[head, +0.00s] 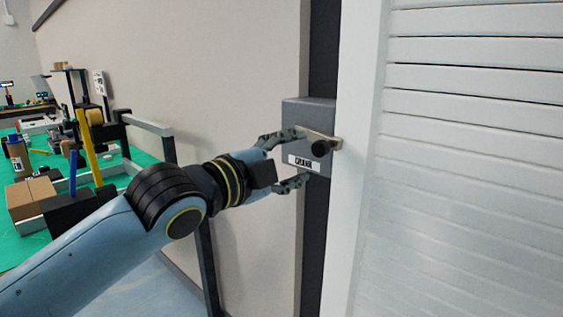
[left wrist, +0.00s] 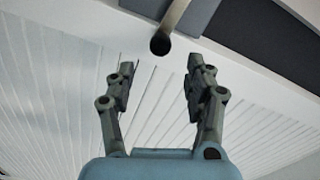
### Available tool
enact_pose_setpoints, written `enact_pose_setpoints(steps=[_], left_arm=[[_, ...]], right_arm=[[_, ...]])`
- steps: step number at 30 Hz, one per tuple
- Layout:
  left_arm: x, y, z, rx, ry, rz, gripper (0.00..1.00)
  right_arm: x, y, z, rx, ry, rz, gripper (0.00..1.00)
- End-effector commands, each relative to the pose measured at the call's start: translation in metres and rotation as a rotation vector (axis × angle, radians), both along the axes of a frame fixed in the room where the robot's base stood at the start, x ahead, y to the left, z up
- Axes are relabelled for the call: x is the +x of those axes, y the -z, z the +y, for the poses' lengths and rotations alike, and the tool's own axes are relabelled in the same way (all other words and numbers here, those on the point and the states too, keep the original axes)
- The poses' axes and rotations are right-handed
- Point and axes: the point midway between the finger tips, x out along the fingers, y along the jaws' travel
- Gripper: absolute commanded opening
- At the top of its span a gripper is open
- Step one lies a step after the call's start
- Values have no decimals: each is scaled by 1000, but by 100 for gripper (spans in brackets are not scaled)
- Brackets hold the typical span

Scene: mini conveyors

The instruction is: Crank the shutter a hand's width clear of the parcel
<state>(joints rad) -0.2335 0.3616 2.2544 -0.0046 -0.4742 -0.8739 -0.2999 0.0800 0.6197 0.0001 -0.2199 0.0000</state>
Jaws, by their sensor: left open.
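The white slatted shutter (head: 470,150) fills the right side of the head view. Beside it a grey crank box (head: 310,112) with a label is mounted at the wall edge. Its crank arm (head: 318,136) points right and ends in a black knob (head: 320,148). My left gripper (head: 301,156) is open and empty in front of the box, its fingers pointing at the crank. In the left wrist view the knob (left wrist: 160,43) lies just past the gap between the open fingertips (left wrist: 160,70). No parcel shows in either view. My right gripper is not in view.
A white frame post (head: 357,150) stands between the crank box and the shutter. A beige wall (head: 215,70) is behind my arm. At left, a green-topped table (head: 120,180) holds cardboard boxes (head: 28,196) and other items, with a grey rail (head: 150,126) at its end.

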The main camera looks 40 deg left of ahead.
Motion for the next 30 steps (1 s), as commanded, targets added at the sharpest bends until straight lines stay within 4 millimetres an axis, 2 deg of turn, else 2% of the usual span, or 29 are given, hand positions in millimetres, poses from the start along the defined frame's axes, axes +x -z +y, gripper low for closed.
enact_pose_setpoints(steps=[3,7,26,30], left_arm=[[-19,0,2,3,0,2,53],[-29,-1,2,1,1,0,53],[-30,-2,2,-2,1,-1,53],[-30,-3,1,-51,2,-4,53]], right_arm=[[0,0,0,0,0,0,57],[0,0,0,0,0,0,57],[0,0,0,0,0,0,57],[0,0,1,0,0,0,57]])
